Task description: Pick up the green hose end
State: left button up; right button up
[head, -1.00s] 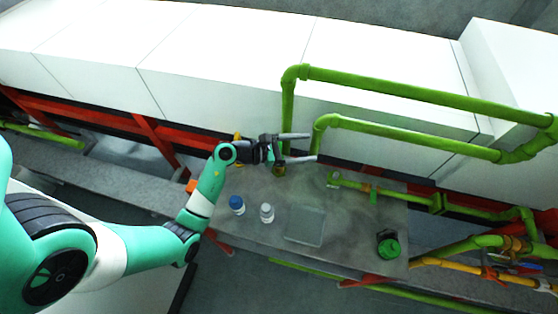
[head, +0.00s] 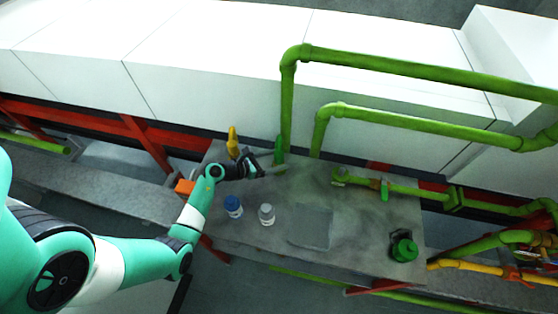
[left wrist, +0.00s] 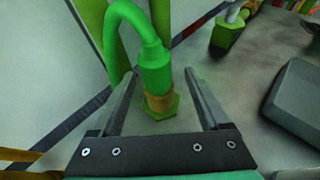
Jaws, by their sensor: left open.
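The green hose end (left wrist: 155,70) is a bent green hose with a brass-coloured ring near its bottom, upright on a green hexagonal fitting in the left wrist view. In the head view it (head: 279,150) stands at the back of the grey table, by the green pipes. My left gripper (left wrist: 162,76) is open, with one finger on each side of the hose end. I cannot tell whether either finger touches it. In the head view the left gripper (head: 274,169) reaches it from the left, fingers pointing right. My right gripper is not in view.
On the grey table (head: 340,250) are a blue-capped bottle (head: 233,206), a white-capped bottle (head: 267,214), a flat grey tray (head: 310,228) and a green round fitting (head: 404,249). A yellow part (head: 232,143) stands behind my gripper. Green pipes (head: 420,70) run at the back.

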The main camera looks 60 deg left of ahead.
pick_arm(q)
jog(key=shift+w+f, duration=0.25)
jog(key=shift+w, duration=0.05)
jog(key=b+x, duration=0.1)
jog(key=x, duration=0.1)
jog(key=b+x, duration=0.1)
jog(key=x, duration=0.1)
jog(key=shift+w+a+f, duration=0.1)
jog(key=shift+w+a, duration=0.1)
jog(key=shift+a, duration=0.05)
grip_shut()
